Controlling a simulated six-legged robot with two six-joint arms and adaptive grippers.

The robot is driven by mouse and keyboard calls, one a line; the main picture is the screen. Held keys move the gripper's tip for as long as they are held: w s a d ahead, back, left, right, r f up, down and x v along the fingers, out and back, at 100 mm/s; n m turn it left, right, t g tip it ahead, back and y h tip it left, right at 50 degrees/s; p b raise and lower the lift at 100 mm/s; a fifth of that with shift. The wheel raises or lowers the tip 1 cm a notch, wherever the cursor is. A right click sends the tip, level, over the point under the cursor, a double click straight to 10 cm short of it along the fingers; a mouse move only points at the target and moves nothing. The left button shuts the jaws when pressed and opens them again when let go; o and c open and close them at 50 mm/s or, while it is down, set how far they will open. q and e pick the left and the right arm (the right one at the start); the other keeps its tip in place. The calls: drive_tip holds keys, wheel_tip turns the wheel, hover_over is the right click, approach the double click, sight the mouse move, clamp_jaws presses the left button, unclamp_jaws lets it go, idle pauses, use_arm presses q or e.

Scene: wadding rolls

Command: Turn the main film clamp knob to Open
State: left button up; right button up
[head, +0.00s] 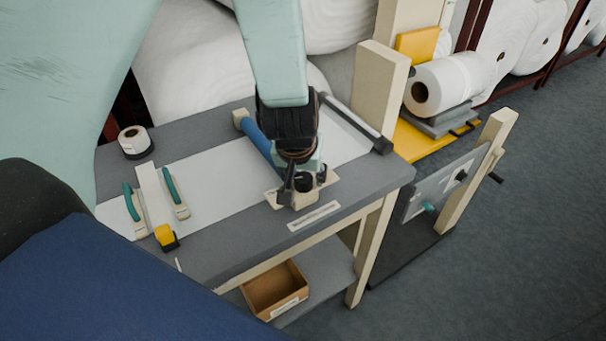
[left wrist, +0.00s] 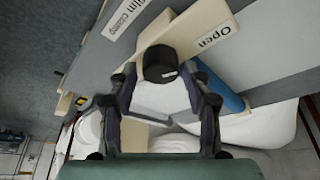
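The black clamp knob (head: 304,181) stands on a cream plate (head: 273,199) near the table's front edge. In the left wrist view the knob (left wrist: 160,62) shows a small pale mark on its rim. The word "Open" (left wrist: 212,37) is printed on the plate to the right of the knob there. A white "Film Clamp" label (head: 314,215) lies on the table edge in front. My left gripper (head: 304,178) is over the knob, pointing down, with one finger on each side. In the left wrist view the left gripper (left wrist: 161,72) looks open, with narrow gaps beside the knob. My right gripper is not in view.
A blue bar (head: 257,138) lies behind the plate on white film (head: 205,180). Two green-handled tools (head: 132,203), a yellow tape dispenser (head: 165,237) and a small roll (head: 134,140) are at the left. A cardboard box (head: 275,290) sits on the lower shelf.

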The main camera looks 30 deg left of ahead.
use_arm(q)
drive_tip(key=shift+o, duration=0.7)
drive_tip(key=shift+s+f, duration=0.1)
drive_tip(key=shift+s, duration=0.05)
drive_tip(key=v, duration=1.2)
